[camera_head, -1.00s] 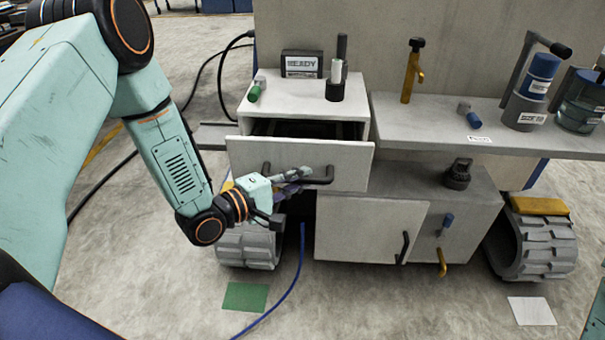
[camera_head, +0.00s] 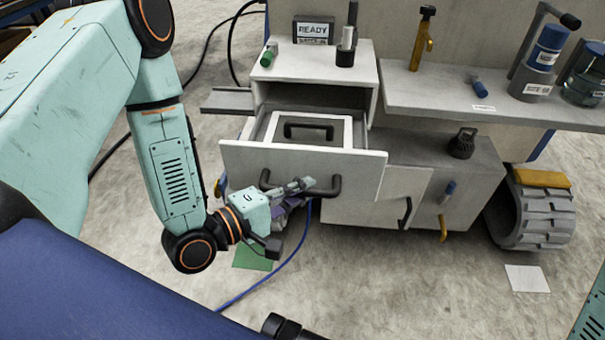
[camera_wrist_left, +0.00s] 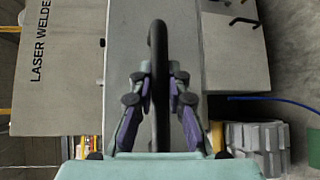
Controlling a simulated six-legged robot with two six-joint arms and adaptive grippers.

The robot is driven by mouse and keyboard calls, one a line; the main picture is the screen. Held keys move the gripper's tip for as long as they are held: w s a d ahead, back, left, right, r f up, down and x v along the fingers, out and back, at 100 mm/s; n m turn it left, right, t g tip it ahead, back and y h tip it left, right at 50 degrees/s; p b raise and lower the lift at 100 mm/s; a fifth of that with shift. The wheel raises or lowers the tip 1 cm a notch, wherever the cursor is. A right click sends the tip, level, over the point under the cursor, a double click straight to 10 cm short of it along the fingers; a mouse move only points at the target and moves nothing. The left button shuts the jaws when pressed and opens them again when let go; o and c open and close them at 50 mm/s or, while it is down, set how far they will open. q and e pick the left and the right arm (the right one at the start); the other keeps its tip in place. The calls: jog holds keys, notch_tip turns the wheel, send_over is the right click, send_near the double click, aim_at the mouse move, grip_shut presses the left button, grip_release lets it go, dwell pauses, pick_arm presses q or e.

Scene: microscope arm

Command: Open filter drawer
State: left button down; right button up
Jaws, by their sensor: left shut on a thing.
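The filter drawer (camera_head: 235,158) is pulled well out of its light grey cabinet (camera_head: 317,73). Inside it lies a white-framed dark filter panel (camera_head: 342,128) with a black handle on top. My left gripper (camera_head: 300,187) is at the drawer's front, on its black bar handle (camera_head: 333,188). In the left wrist view the handle (camera_wrist_left: 158,60) runs between the two fingers of my left gripper (camera_wrist_left: 159,92), which are shut on it. My right gripper is not clearly in view.
A READY sign (camera_head: 313,30), a green-capped tube (camera_head: 268,55) and a black holder (camera_head: 346,50) stand on the cabinet top. A shelf (camera_head: 440,95) with canisters is at right. A lower cabinet door (camera_head: 385,200) and a tracked wheel (camera_head: 540,213) are below. A blue cable (camera_head: 275,270) crosses the floor.

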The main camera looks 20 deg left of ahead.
pick_arm(q)
jog(key=shift+s+d, duration=0.2)
jog(key=shift+s, duration=0.6)
jog(key=c, duration=1.3)
grip_release()
jog(key=v, duration=0.7)
jog(key=shift+s, duration=0.2)
